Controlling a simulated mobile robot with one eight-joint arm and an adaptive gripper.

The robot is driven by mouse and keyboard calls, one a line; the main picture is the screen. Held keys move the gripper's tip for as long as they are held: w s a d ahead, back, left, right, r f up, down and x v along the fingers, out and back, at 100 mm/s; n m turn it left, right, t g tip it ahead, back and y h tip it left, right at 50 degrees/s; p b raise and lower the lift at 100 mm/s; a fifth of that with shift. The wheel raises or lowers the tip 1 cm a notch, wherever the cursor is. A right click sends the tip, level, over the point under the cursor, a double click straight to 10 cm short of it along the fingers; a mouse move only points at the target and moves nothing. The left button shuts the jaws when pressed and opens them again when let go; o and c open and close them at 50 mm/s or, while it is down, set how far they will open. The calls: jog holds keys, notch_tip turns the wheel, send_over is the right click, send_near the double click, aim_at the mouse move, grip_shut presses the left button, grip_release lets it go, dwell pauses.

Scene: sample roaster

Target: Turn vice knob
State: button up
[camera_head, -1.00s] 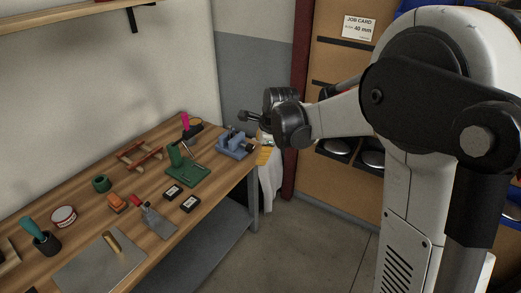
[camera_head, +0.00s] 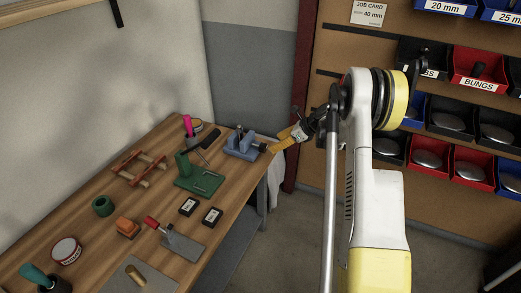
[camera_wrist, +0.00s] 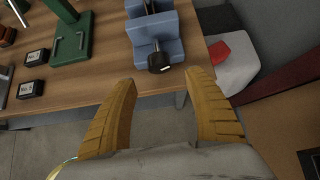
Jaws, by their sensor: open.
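The blue vice (camera_head: 241,143) stands at the far right corner of the wooden bench. In the wrist view the vice (camera_wrist: 153,27) is at the top centre, with its dark knob (camera_wrist: 158,62) on the near side. My gripper (camera_wrist: 160,84) is open, with one yellow finger on each side of the view and the knob just beyond the space between the tips. Nothing is held. In the head view my gripper (camera_head: 279,144) is at the right side of the vice, and the knob (camera_head: 263,147) is small there, close to the fingers.
The green stand (camera_head: 199,180) and black boxes (camera_head: 212,216) are on the bench left of the vice. A white cloth with a red item (camera_wrist: 219,49) is right of the bench edge. Shelves of bins (camera_head: 475,70) stand at the right.

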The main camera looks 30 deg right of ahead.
aim_at(266, 148)
jog(key=b+x, duration=0.2)
jog(key=x, duration=0.5)
jog(key=shift+w+a+f, duration=0.1)
jog(key=shift+w+f, duration=0.1)
jog(key=c, duration=1.2)
